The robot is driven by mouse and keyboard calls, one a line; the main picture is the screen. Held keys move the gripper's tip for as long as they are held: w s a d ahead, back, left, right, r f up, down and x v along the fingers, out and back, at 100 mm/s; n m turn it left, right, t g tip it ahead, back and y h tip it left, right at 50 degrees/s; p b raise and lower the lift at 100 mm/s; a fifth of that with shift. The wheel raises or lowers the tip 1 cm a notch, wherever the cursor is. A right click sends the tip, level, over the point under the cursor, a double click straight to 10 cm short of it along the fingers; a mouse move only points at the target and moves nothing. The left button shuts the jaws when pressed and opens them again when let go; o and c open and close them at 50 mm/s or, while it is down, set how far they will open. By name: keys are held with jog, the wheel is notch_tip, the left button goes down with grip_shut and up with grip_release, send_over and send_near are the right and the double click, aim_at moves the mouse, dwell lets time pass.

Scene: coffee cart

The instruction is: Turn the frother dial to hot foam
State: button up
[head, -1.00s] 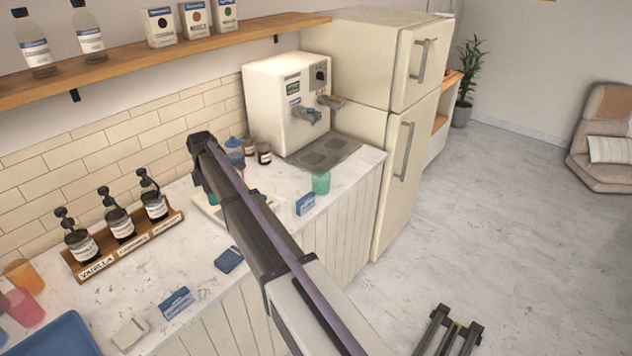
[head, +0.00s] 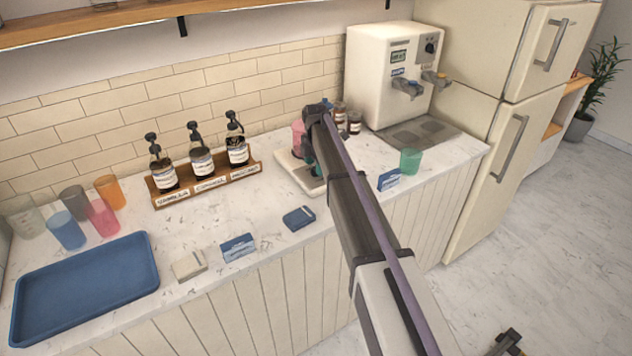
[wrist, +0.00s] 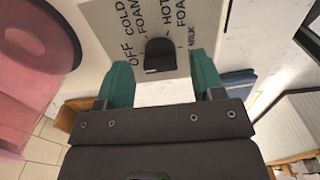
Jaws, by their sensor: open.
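The frother dial (wrist: 160,55) is a dark knob on a grey panel (wrist: 100,15) in the wrist view. Labels around it read OFF, COLD FOAM, HOT FOAM and MILK. I cannot tell for certain which label the knob points to. My gripper (wrist: 162,72) is open, with one green finger on each side of the knob and visible gaps between fingers and knob. In the head view my gripper (head: 312,165) is low over the white tray (head: 284,172), and my arm hides most of the frother there.
A pink vessel (wrist: 35,60) is close on the left in the wrist view. Jars (head: 354,122) and a white drinks machine (head: 370,70) stand behind. A green cup (head: 411,161), a blue sign (head: 389,179), and a syrup rack (head: 210,185) are nearby on the counter.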

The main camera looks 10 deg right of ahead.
jog(key=shift+f+b, duration=0.3)
jog(key=shift+f, duration=0.65)
jog(key=shift+r, duration=0.1)
jog(key=shift+c, duration=0.4)
jog(key=c, duration=0.9)
jog(key=shift+o, duration=0.2)
